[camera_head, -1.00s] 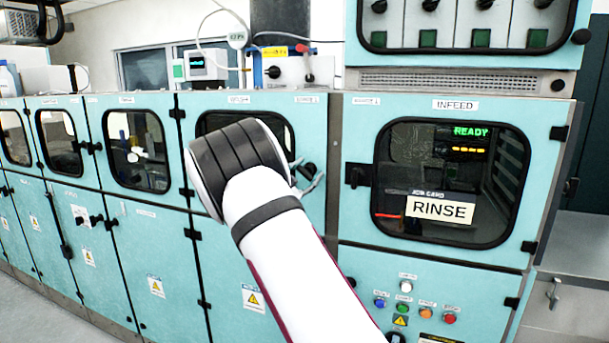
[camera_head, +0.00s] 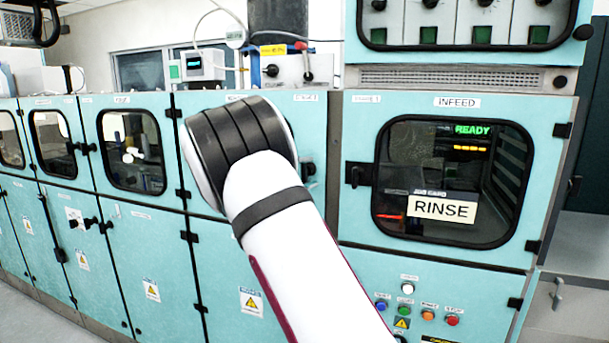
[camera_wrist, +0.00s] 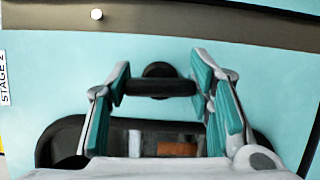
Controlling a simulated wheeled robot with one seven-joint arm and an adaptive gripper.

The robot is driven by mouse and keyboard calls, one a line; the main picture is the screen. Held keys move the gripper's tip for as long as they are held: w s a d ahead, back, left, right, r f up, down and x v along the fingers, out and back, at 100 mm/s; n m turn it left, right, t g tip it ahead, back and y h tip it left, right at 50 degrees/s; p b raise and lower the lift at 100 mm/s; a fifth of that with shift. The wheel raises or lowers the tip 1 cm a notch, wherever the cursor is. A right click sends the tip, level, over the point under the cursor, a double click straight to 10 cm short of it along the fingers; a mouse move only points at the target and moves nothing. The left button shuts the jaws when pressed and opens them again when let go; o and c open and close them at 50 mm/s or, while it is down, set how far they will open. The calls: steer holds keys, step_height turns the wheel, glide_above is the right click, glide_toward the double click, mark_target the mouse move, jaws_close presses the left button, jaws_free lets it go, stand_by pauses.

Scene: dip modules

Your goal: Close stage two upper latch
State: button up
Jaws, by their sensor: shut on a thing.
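The stage two latch (camera_wrist: 160,89) is a black bar on a round black base, on a teal door beside a dark window. In the wrist view, my gripper (camera_wrist: 162,78) has its teal-padded fingers at the two ends of the bar, closed on it. The bar lies across the picture there. A "STAGE 2" label (camera_wrist: 4,78) is at the left edge. In the head view, my wrist and arm cover the gripper and most of this door's window. A small black piece of door hardware (camera_head: 308,168) shows just right of my wrist.
The infeed door (camera_head: 360,230), with its own black latch (camera_head: 357,175) and "RINSE" card, stands to the right. Buttons (camera_head: 407,303) sit below it. More teal doors with windows (camera_head: 132,150) run to the left. A grey frame strip (camera_wrist: 200,27) borders the door.

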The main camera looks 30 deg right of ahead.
steer(key=shift+m, duration=0.5)
steer(key=o, duration=1.2)
steer(key=shift+d, duration=0.1)
steer(key=v, duration=1.2)
steer(key=shift+s+r, duration=0.1)
steer(key=shift+r, duration=0.15)
